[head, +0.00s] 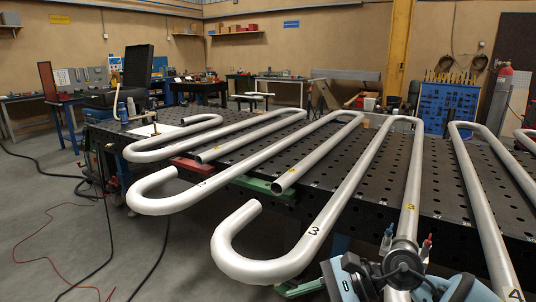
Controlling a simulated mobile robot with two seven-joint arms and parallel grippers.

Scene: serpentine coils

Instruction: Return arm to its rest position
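Bent silver tubes lie on a black perforated table (450,205). A hook-shaped tube marked 3 (265,268) overhangs the near edge. At the bottom right, blue-grey and black housings, seemingly part of my own arm, cover the tube's lower end. I cannot make out fingertips there, nor which arm it is. No gripper arm comes in from the left.
Red (193,165) and green (265,186) supports show under the tubes. A blue tool board (446,108), a yellow column (397,50) and a gas cylinder (497,97) stand behind. Cables lie on the floor at left, which is otherwise mostly open.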

